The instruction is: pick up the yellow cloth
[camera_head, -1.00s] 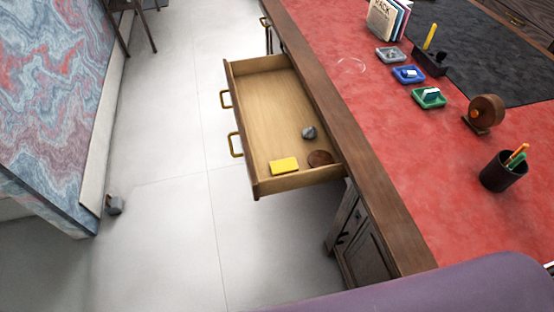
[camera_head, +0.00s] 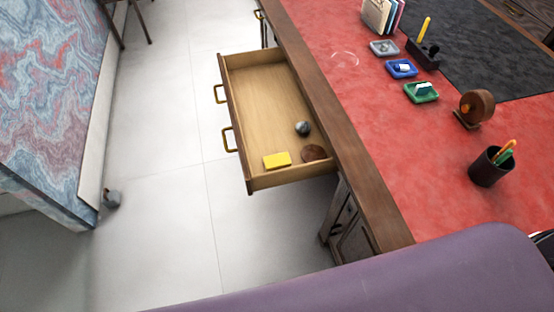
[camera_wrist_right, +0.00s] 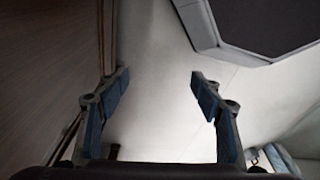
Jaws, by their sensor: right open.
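The yellow cloth (camera_head: 277,160) is a small, flat, folded rectangle. It lies in the open wooden drawer (camera_head: 262,98), in the near left corner, beside a round brown disc (camera_head: 313,153) and a small grey object (camera_head: 303,128). In the right wrist view my right gripper (camera_wrist_right: 158,88) is open, with nothing between its fingers. The cloth does not show in that view, and neither gripper shows in the head view.
The drawer juts out from the red-topped desk (camera_head: 375,130) over pale floor. On the desk stand a dark pen cup (camera_head: 490,168), a brown round holder (camera_head: 476,108), small green (camera_head: 421,92), blue (camera_head: 402,69) and grey (camera_head: 384,48) trays, and upright books (camera_head: 382,14).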

